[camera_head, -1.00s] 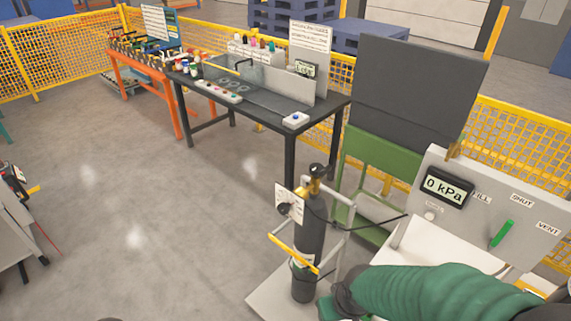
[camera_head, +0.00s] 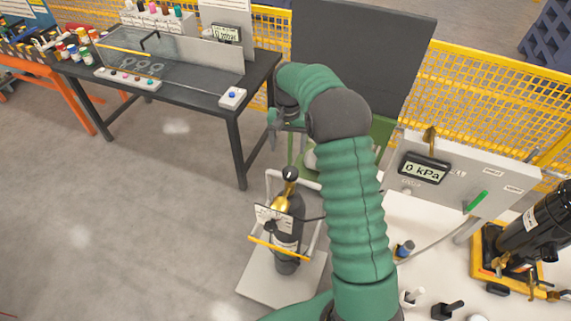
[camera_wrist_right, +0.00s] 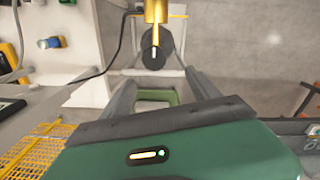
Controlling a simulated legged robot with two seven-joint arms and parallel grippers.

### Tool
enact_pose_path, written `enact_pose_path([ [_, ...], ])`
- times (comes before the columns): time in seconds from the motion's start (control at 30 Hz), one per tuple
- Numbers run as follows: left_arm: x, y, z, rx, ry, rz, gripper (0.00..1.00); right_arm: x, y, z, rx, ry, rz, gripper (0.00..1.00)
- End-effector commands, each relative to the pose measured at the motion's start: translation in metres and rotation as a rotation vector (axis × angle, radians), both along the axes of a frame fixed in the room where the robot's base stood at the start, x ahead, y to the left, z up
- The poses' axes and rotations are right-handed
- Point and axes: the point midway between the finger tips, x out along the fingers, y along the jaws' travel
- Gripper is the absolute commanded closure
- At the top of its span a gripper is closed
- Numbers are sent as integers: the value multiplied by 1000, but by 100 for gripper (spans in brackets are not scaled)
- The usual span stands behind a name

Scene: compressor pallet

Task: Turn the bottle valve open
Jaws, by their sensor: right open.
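The gas bottle (camera_head: 286,235) is a dark cylinder standing upright on a small trolley (camera_head: 265,285). My left gripper is not in view.
A white trolley handle frame (camera_head: 272,190) and a yellow bar (camera_head: 278,250) surround the bottle. A panel with a display reading 0 kPa (camera_head: 424,168) and a green lever (camera_head: 475,201) stands right. A dark workbench (camera_head: 190,100) is at left. Floor left of the trolley is clear.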

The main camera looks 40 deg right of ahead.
Motion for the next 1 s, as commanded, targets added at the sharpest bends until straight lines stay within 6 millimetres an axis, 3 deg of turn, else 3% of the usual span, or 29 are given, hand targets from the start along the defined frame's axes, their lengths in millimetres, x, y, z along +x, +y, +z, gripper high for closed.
enact_pose_path([
  [0.3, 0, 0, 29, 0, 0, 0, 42, 4, 1, -82, 2, 8, 2, 29],
  [0.4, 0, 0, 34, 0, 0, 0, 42, 5, 1, -101, 1, 8, 2, 29],
  [0.57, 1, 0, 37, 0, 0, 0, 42, 5, 1, -116, -1, 4, 2, 29],
  [0.8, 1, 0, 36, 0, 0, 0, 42, 2, 1, -117, -1, 1, 2, 29],
  [1.0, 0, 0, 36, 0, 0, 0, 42, 4, 0, -118, -1, 3, 2, 54],
])
